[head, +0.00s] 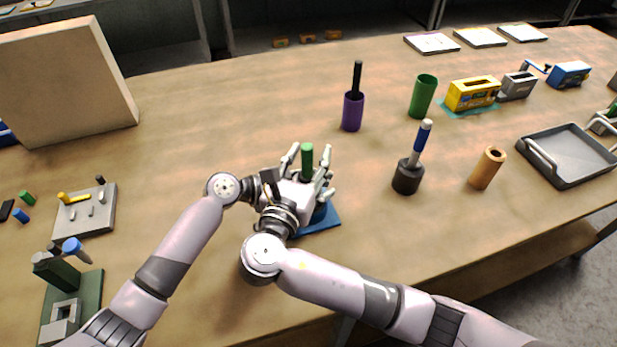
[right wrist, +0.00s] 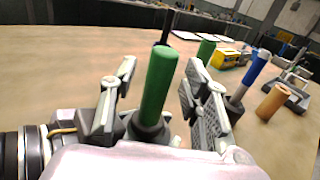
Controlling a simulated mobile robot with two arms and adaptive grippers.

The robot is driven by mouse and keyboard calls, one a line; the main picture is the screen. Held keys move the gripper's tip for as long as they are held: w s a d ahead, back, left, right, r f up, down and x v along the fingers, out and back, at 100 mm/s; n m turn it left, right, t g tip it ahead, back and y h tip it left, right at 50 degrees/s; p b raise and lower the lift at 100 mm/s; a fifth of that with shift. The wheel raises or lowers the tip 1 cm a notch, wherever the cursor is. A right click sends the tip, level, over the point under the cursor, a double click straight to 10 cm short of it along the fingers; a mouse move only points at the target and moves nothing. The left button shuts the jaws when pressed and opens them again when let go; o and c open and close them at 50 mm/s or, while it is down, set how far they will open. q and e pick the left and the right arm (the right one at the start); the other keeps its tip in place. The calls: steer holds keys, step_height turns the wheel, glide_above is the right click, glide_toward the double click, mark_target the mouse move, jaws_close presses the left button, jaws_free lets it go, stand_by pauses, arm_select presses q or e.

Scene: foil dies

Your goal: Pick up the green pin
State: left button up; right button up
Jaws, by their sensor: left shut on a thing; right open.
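The green pin (head: 307,162) stands upright near the table's middle, above a blue mat (head: 322,222). In the right wrist view the green pin (right wrist: 159,85) rises out of a dark round holder (right wrist: 148,130). My right gripper (head: 309,168) is open, with fingers on both sides of the pin; gaps show between them in the right wrist view (right wrist: 158,92). My left gripper (head: 313,197) is lower, shut on what looks like the holder. The overlapping hands mostly hide this grip and the pin's lower end.
A grey tray (head: 567,181) lies beyond. A large tan block (head: 66,85) is back left.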

steer(key=shift+c, duration=0.4)
jaws_close()
stand_by(0.5)
